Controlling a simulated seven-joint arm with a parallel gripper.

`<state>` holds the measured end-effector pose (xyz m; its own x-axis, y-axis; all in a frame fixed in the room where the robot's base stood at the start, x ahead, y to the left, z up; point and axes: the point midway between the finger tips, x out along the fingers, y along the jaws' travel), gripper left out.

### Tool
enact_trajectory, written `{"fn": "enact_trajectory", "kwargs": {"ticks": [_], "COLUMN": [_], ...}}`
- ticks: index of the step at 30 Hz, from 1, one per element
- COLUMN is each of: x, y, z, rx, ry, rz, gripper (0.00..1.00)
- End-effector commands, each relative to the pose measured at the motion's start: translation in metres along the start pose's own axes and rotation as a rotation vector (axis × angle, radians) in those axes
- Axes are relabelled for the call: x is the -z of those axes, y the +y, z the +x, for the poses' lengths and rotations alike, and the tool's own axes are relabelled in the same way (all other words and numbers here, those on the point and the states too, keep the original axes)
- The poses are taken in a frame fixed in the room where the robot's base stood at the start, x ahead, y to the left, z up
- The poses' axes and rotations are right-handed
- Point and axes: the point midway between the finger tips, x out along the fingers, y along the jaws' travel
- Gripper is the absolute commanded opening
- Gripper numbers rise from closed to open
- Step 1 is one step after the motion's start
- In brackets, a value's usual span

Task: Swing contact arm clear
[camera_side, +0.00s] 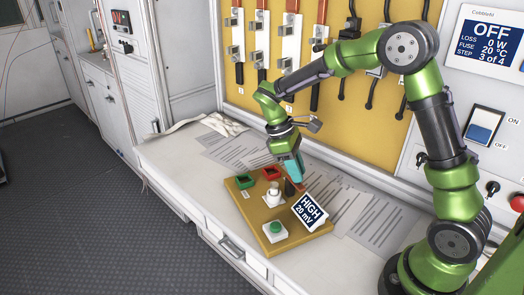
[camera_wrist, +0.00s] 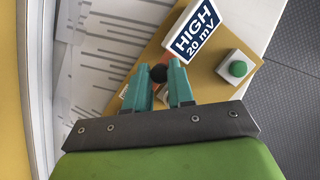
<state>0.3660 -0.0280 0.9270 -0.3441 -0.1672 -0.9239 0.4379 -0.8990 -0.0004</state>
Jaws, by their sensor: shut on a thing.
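My gripper (camera_side: 296,180) reaches down over the back right part of the tan test board (camera_side: 252,212). In the wrist view its teal fingers (camera_wrist: 158,80) are shut on a black round knob (camera_wrist: 158,72), which I take to be the handle of the contact arm. The rest of the contact arm is mostly hidden behind the fingers and the display. A white post (camera_side: 272,194) stands on the board just left of my gripper. The tilted display (camera_side: 311,210) reads HIGH 20 mV, right in front of my gripper.
The board also bears a green tray (camera_side: 244,181), a red tray (camera_side: 271,172) and a green push button (camera_side: 275,228), which also shows in the wrist view (camera_wrist: 238,68). Printed sheets (camera_side: 367,212) lie around it. A wall screen (camera_side: 487,40) reads OFF.

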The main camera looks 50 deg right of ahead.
Motion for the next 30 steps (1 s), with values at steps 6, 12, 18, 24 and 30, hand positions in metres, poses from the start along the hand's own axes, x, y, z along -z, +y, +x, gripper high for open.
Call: {"fn": "enact_trajectory", "kwargs": {"ticks": [6,12,18,24,30], "x": [0.000,0.000,0.001,0.001,0.001], "y": [0.001,0.000,0.001,0.001,0.001], "z": [-0.001,0.000,-0.009,-0.046,-0.096], "rx": [-0.001,0.000,-0.002,-0.004,-0.003], "ry": [0.001,0.000,0.002,0.005,0.004], "rz": [0.002,0.002,0.002,0.003,0.003], "gripper": [0.48,0.48,0.48,0.48,0.48]}}
